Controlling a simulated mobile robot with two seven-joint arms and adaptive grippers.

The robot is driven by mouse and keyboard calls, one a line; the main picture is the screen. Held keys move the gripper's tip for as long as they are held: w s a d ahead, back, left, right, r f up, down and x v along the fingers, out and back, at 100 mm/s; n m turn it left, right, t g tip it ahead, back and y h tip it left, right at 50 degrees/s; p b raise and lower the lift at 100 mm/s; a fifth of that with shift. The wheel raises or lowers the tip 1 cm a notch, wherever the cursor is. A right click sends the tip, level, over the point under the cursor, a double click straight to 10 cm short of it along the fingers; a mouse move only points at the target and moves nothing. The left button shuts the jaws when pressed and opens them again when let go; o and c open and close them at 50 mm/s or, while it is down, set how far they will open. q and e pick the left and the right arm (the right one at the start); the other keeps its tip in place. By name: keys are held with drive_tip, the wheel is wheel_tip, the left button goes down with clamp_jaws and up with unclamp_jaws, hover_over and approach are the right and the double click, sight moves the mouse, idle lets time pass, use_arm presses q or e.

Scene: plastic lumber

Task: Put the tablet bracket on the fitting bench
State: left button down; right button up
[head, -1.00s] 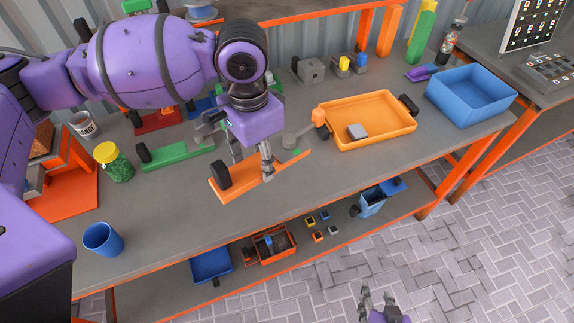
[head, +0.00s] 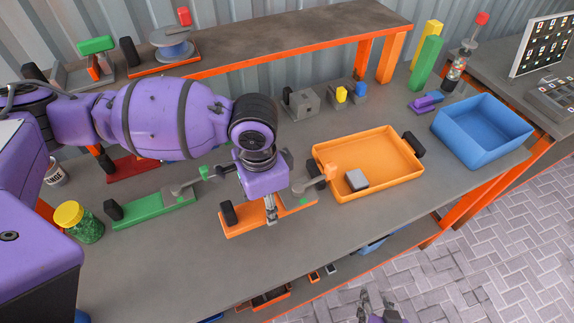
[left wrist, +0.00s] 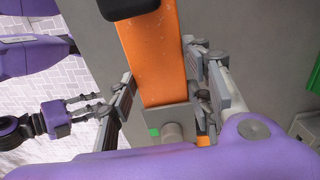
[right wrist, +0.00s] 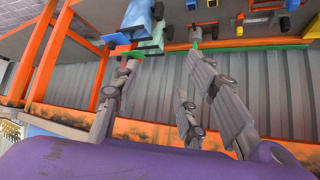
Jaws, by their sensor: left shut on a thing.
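A long orange piece with a black upright block, which I take to be the tablet bracket (head: 243,223), is at the middle of the grey bench (head: 385,225). My left gripper (head: 271,217) is over its middle and shut on it. In the left wrist view the orange strip (left wrist: 153,62) runs up between the fingers (left wrist: 167,118), with a grey block (left wrist: 168,122) at its near end. Whether its underside touches the bench is unclear. My right gripper (head: 377,302) is low over the floor, open and empty; its spread fingers (right wrist: 160,60) show in the right wrist view.
A green piece (head: 155,206) and a yellow-lidded jar (head: 78,222) stand to the left. An orange tray (head: 385,178) holding a grey block (head: 356,180) is close on the right, then a blue bin (head: 482,130). A raised shelf (head: 300,35) is behind. The bench front is clear.

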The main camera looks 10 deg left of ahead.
use_arm(q)
drive_tip(key=shift+w+f, duration=0.3)
drive_tip(key=shift+f, duration=0.4)
drive_tip(key=shift+s+f+b, duration=0.25)
drive_tip(key=shift+f+b, duration=0.5)
drive_tip(key=shift+b, duration=0.25)
drive_tip(key=f, duration=0.1)
drive_tip(key=f+b, duration=0.1)
drive_tip(key=shift+w+f+b, duration=0.3)
drive_tip(key=shift+w, duration=0.1)
drive_tip(key=shift+s+r, duration=0.1)
drive_tip(key=shift+r, duration=0.3)
drive_tip(key=shift+f, duration=0.6)
drive_tip(key=c, duration=0.9)
unclamp_jaws()
use_arm(e)
drive_tip(key=shift+g, duration=0.4)
drive_tip(key=f, duration=0.1)
drive_tip(key=s+f, duration=0.2)
drive_tip(key=f, duration=0.1)
drive_tip(key=shift+s+d, duration=0.25)
drive_tip(key=shift+d, duration=0.15)
